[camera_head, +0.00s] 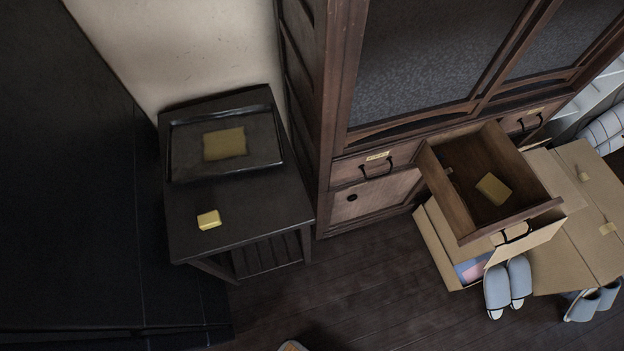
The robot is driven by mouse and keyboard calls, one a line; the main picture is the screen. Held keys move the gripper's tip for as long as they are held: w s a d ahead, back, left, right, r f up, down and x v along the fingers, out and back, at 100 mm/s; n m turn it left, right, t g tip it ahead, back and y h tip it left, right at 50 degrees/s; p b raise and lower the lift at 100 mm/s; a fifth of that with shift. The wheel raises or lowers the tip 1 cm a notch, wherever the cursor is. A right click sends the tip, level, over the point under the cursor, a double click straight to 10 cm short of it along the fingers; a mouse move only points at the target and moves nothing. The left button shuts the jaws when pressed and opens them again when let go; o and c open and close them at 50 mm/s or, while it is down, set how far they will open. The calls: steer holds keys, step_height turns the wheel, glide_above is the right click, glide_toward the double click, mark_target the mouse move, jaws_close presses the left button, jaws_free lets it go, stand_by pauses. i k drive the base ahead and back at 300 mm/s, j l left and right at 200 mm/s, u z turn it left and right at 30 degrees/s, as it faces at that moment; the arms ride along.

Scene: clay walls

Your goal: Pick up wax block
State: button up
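A small pale-yellow block (209,219) lies on the front left part of a low dark side table (262,205). A second, duller yellow-brown block (493,188) lies inside an open wooden drawer (457,200) at the right. A flat yellowish rectangle (224,144) lies in a dark tray (180,160) at the back of the side table. The two blocks look alike in shape, and I cannot tell for certain which is the wax block. My gripper is not in view.
A dark wooden cabinet (325,110) stands right of the side table. Open cardboard boxes (575,245) stand under and beside the drawer, with grey-blue slippers (508,287) nearby. A large black surface (75,180) fills the left. Bare floor (360,285) lies in front.

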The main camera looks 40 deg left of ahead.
mark_target(208, 220)
steer(key=i+l+u, duration=0.3)
steer(key=l, duration=0.35)
steer(key=i+l+u, duration=0.3)
steer(key=u, duration=1.7)
steer(key=j+z, duration=0.35)
steer(key=k+j+z, duration=0.15)
steer(key=j+z, duration=0.2)
steer(key=k+j+z, duration=0.1)
steer(key=j+z, duration=0.25)
steer(key=l, duration=0.1)
